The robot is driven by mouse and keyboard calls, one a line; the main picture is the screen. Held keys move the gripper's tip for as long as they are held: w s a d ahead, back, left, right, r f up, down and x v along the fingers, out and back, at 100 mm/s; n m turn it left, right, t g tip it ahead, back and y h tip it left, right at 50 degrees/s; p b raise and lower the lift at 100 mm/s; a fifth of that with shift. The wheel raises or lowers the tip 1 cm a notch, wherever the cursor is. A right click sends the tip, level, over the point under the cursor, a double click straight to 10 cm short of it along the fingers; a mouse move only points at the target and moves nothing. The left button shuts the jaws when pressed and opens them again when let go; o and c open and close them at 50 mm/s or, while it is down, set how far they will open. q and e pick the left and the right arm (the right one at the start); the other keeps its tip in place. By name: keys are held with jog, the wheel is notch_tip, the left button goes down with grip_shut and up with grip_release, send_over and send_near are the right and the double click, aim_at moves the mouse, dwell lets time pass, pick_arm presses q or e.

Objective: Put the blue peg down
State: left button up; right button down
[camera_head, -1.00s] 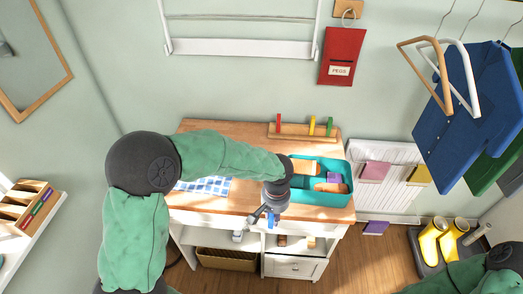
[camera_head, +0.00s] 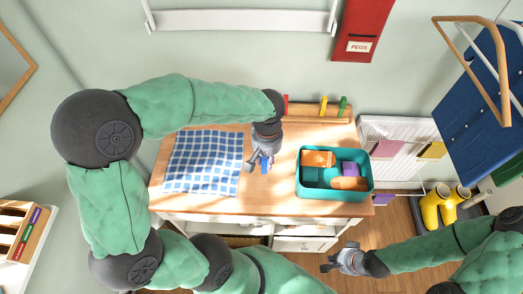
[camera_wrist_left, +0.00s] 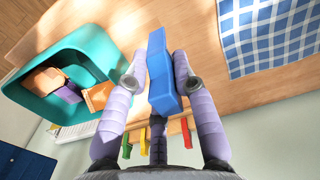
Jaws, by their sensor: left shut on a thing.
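My left gripper (camera_head: 261,158) is shut on the blue peg (camera_head: 264,167), over the wooden tabletop between the checked cloth and the teal tub. In the left wrist view the blue peg (camera_wrist_left: 163,85) sits between the two pale fingers of the left gripper (camera_wrist_left: 162,84). Whether the peg touches the tabletop I cannot tell. A wooden rack (camera_head: 302,117) at the table's back edge holds a red peg (camera_head: 286,104), a yellow peg (camera_head: 323,106) and a green peg (camera_head: 343,106), all upright. My right gripper (camera_head: 336,263) is away from the peg, low at right; its jaw opening is unclear.
The blue-and-white checked cloth (camera_head: 203,162) lies left of the gripper. The teal tub (camera_head: 334,194) at right holds orange and purple blocks. Bare tabletop (camera_head: 277,195) lies between them. A white radiator (camera_head: 398,160) and yellow boots (camera_head: 430,210) stand to the right.

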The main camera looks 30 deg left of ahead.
pick_arm(q)
jog(key=w+a+f, duration=0.2)
jog(key=w+a+f+b, duration=0.1)
jog(key=w+a+f, duration=0.1)
jog(key=f, duration=0.1)
jog(key=w+a+f, duration=0.2)
jog(key=shift+w+f, duration=0.2)
jog(key=shift+f, duration=0.1)
jog(key=shift+w+a+f+b, duration=0.1)
jog(key=shift+f+b, duration=0.3)
jog(key=shift+f, duration=1.15)
jog(key=shift+f, duration=0.1)
jog(key=o, duration=0.8)
